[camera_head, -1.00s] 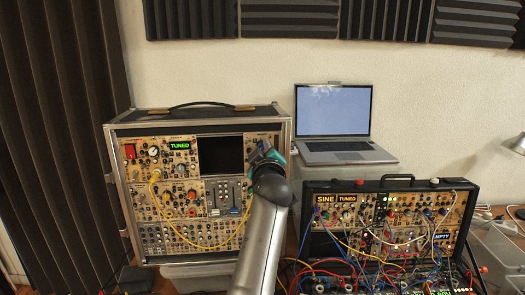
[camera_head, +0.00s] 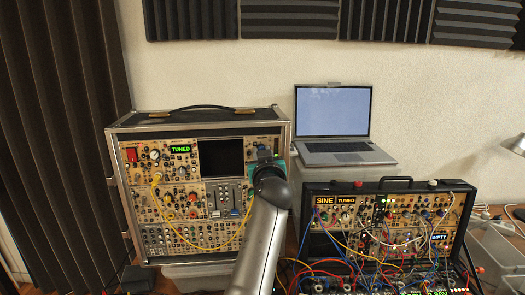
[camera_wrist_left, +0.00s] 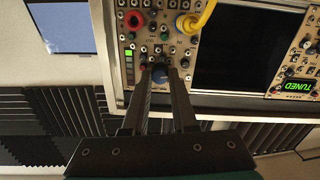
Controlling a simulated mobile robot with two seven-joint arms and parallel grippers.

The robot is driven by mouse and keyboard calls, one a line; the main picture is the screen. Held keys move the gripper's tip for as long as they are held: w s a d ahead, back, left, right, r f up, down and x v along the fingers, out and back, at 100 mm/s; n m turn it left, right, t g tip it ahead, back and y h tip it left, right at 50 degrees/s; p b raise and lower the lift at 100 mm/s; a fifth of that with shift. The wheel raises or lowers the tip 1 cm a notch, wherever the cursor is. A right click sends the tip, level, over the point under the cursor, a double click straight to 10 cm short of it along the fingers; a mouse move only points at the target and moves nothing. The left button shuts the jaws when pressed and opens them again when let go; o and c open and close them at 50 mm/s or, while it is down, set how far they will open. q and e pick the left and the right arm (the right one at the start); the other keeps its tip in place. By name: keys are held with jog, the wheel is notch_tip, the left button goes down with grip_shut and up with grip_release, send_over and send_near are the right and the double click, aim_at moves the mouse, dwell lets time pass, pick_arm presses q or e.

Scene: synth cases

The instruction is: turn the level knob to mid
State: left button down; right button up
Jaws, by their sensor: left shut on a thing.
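In the head view my left gripper (camera_head: 265,158) is at the upper right of the left case, and my wrist hides most of the knob area. The knob's pointer is too small to read. My right gripper is not in view.
A yellow cable (camera_wrist_left: 199,16) plugs in close to the knob. A dark screen (camera_head: 221,157) and a green TUNED display (camera_head: 180,147) are on the same case. A laptop (camera_head: 333,112) and a second case with many cables (camera_head: 381,186) stand to the right.

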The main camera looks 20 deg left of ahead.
pick_arm(q)
jog(key=m+p, duration=0.1)
jog(key=m, duration=0.4)
jog(key=m+p, duration=0.2)
jog(key=m, duration=0.2)
jog(key=shift+r+m+y+p, duration=0.2)
jog(key=shift+m+y+p, duration=0.1)
jog(key=shift+m, duration=0.1)
jog(key=shift+d+m+g+y+p, duration=0.1)
jog(key=shift+m+g+y+p, duration=0.2)
jog(key=shift+m+p, duration=2.8)
jog(key=m+b, duration=0.2)
jog(key=shift+f+m, duration=0.1)
jog(key=shift+m, duration=0.3)
jog(key=c, duration=0.7)
grip_release()
jog(key=shift+w, duration=0.1)
jog(key=shift+c, duration=0.2)
jog(key=shift+o, duration=0.2)
jog(key=shift+f, duration=0.1)
